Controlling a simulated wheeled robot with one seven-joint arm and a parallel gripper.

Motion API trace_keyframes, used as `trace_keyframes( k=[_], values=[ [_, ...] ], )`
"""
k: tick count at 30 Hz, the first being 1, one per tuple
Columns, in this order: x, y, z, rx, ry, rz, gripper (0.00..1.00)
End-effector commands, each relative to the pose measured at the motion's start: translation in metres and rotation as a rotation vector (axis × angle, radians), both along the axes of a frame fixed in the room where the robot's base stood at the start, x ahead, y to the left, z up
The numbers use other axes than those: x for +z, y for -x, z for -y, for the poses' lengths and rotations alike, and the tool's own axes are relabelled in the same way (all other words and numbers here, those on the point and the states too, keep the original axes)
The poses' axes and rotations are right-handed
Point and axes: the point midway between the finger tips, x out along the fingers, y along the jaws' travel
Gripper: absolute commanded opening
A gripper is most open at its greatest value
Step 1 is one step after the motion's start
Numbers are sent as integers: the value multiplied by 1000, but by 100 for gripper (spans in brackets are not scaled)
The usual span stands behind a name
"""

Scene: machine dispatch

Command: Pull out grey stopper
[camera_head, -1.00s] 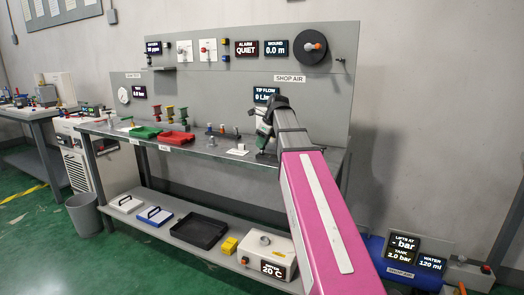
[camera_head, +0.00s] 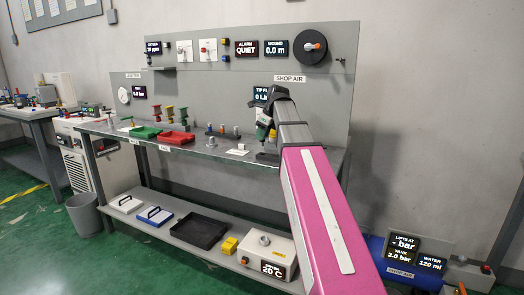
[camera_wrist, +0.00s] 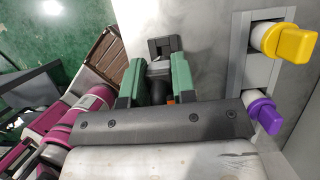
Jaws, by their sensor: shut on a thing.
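In the wrist view my gripper (camera_wrist: 155,82) has green fingers closed on either side of a dark grey piece (camera_wrist: 157,70), which I take to be the grey stopper. A dark square block with a recess (camera_wrist: 165,46) shows just beyond the fingertips. I cannot tell whether it is part of the held piece or whether the two touch. In the head view my gripper (camera_head: 263,130) is at the right end of the bench, in front of the back panel, partly hidden by my own arm. The stopper cannot be made out there.
A yellow knob (camera_wrist: 285,42) and a purple knob (camera_wrist: 260,115) stick out right of my gripper in the wrist view. The bench (camera_head: 205,150) carries a red tray (camera_head: 174,139), a green tray (camera_head: 145,132) and several small parts. A tip flow display (camera_head: 260,92) is partly covered by my arm.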

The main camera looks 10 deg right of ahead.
Motion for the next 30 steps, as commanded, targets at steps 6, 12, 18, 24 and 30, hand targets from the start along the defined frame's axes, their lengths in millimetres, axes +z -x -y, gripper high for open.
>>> trace_keyframes(
  k=[6,12,18,24,30],
  values=[
    [8,0,0,0,0,0,0],
    [9,0,0,0,0,0,0],
    [10,0,0,0,0,0,0],
    [19,-1,0,0,0,0,0],
    [32,0,0,1,0,2,0]
  ],
)
